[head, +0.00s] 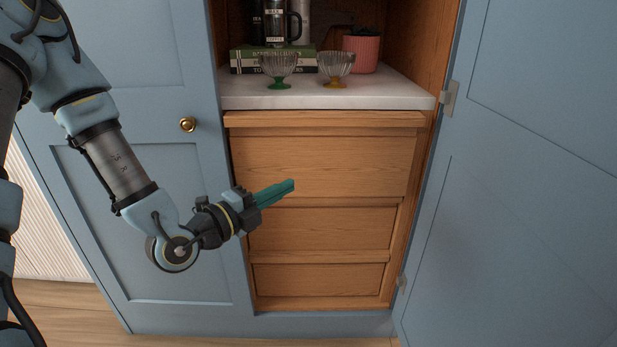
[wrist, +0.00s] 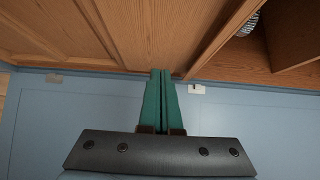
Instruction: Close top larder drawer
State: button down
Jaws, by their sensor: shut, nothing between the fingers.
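The top larder drawer (head: 322,165) is the tallest of the oak drawer fronts under the white shelf in the head view. Its front looks slightly wider than those below; how far it stands out is hard to judge. My gripper (head: 291,185) has its teal fingers shut and empty, in front of the lower middle of this front, pointing right. Contact cannot be told. In the wrist view the shut fingers (wrist: 161,72) reach towards wooden panels and a wooden edge. Right of that edge is a wooden recess with a ridged, greyish round thing (wrist: 248,22).
Two lower drawers (head: 320,228) sit beneath. The white shelf (head: 350,97) holds two glass bowls (head: 279,68), books, a press and a potted plant (head: 362,50). The blue right door (head: 520,180) stands open; a blue panel with a brass knob (head: 188,124) is at left.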

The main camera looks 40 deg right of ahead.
aim_at(303, 159)
jog(key=w+d, duration=0.1)
jog(key=d, duration=0.2)
jog(key=w+d+b, duration=0.1)
jog(key=d, duration=0.2)
jog(key=d+b, duration=0.1)
jog(key=d, duration=0.2)
jog(key=shift+w+d, duration=0.8)
jog(key=shift+w, duration=0.05)
jog(key=w+d+b, duration=0.2)
jog(key=w, duration=0.1)
jog(key=shift+w+d+f, duration=0.1)
jog(key=shift+w+d, duration=0.05)
jog(key=shift+d, duration=0.2)
jog(key=shift+w+r, duration=0.2)
jog(key=shift+r, duration=0.05)
